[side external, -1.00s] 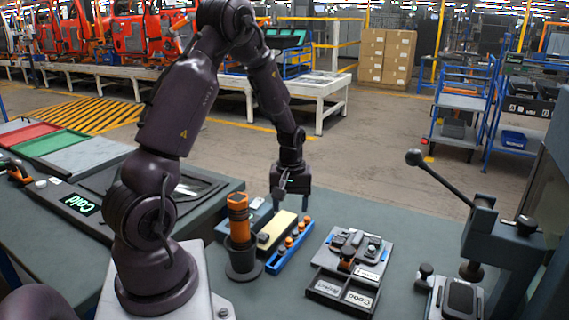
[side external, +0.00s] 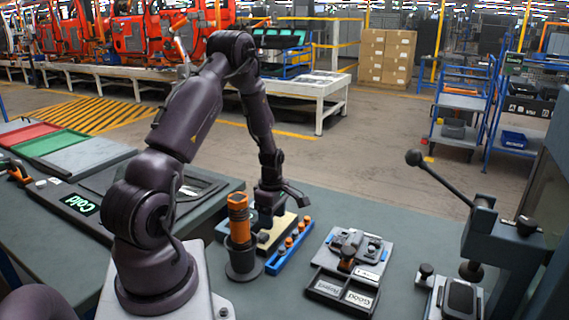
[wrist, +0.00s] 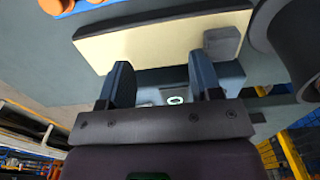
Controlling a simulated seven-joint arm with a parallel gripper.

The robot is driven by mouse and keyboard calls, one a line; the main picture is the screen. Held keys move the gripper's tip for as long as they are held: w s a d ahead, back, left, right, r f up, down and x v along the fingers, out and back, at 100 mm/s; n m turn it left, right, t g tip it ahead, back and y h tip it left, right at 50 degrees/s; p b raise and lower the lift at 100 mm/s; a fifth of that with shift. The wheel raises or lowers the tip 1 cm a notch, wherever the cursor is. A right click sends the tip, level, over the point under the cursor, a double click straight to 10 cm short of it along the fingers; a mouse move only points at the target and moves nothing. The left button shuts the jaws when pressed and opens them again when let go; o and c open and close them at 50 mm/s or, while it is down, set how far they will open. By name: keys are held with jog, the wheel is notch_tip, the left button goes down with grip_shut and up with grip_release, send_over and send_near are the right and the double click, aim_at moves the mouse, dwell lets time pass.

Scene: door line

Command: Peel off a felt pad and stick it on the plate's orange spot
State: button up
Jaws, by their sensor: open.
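My gripper (wrist: 161,68) is open and empty, its two dark fingers apart at the near edge of a cream backing board (wrist: 150,40). A dark grey felt pad (wrist: 222,42) lies on the board's right end in the wrist view, beyond and to the right of the right finger. In the side view my gripper (side external: 267,218) hangs low over the board (side external: 283,228) and hides part of it. I cannot make out an orange spot on any plate. A grey tray with parts (side external: 345,255) stands to the right.
A blue rail with orange knobs (side external: 288,249) lies beside the board. An orange-and-black tool (side external: 238,215) stands upright in a dark round holder (side external: 243,264) close by. A lever press (side external: 490,235) stands at the right. Bare bench lies between tray and press.

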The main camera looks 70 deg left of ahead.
jog(key=shift+f, duration=0.8)
notch_tip(320, 180, up, 13)
jog(key=s+d+r+m+t, duration=0.1)
jog(key=d+r+m, duration=0.5)
jog(key=d+m, duration=0.3)
jog(key=s+d+r+m+t, duration=0.1)
jog(key=d+r+m, duration=0.6)
jog(key=d+m, duration=0.3)
jog(key=shift+s+d+m, duration=0.15)
jog(key=shift+d+m, duration=0.1)
jog(key=shift+m, duration=0.85)
jog(key=shift+r, duration=0.1)
